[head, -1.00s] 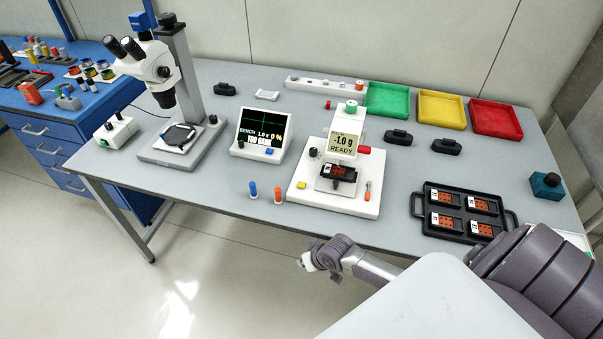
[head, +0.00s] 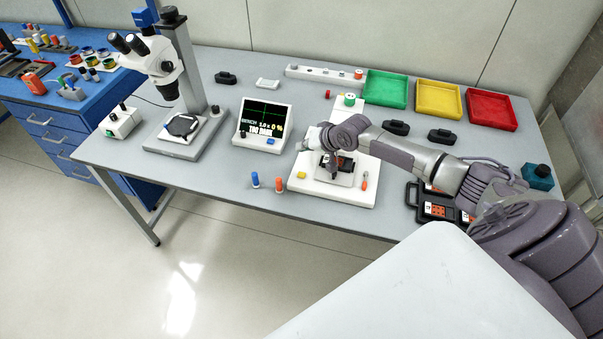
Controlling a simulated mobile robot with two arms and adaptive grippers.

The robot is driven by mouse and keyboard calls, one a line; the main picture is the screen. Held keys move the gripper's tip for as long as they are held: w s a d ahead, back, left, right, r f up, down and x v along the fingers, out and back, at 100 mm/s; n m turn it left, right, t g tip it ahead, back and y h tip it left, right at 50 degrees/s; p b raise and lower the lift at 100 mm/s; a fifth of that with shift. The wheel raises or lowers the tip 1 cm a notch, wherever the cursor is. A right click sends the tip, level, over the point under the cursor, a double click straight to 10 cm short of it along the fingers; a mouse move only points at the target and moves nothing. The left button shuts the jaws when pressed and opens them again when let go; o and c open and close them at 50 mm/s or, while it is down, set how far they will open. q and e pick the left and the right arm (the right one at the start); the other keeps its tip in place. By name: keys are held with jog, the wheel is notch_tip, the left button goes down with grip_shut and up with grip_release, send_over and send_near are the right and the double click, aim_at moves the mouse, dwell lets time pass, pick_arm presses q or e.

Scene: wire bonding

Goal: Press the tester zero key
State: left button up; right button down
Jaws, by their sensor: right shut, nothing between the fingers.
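I cannot read a label on the yellow key. A dark part sits on the tester's stage (head: 346,179). My left gripper is out of view.
A monitor unit (head: 263,122) stands left of the tester, with a blue peg (head: 255,180) and an orange peg (head: 279,185) in front. A microscope (head: 165,70) is further left. Green (head: 386,89), yellow (head: 439,98) and red (head: 491,109) trays are behind. My arm partly covers a black tray (head: 411,200).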

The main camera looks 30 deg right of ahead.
jog(key=shift+f, duration=0.15)
jog(key=b, duration=0.7)
send_over(303, 175)
notch_tip(303, 175, down, 7)
jog(key=shift+d+r, duration=0.1)
jog(key=shift+r, duration=0.1)
jog(key=shift+f+b, duration=0.55)
jog(key=shift+f, duration=0.45)
jog(key=shift+f, duration=0.15)
jog(key=shift+f, duration=0.25)
jog(key=shift+f+b, duration=0.4)
jog(key=shift+f, duration=0.05)
dwell(0.5)
jog(key=shift+r, duration=0.1)
jog(key=shift+r+p, duration=0.75)
jog(key=shift+p, duration=0.2)
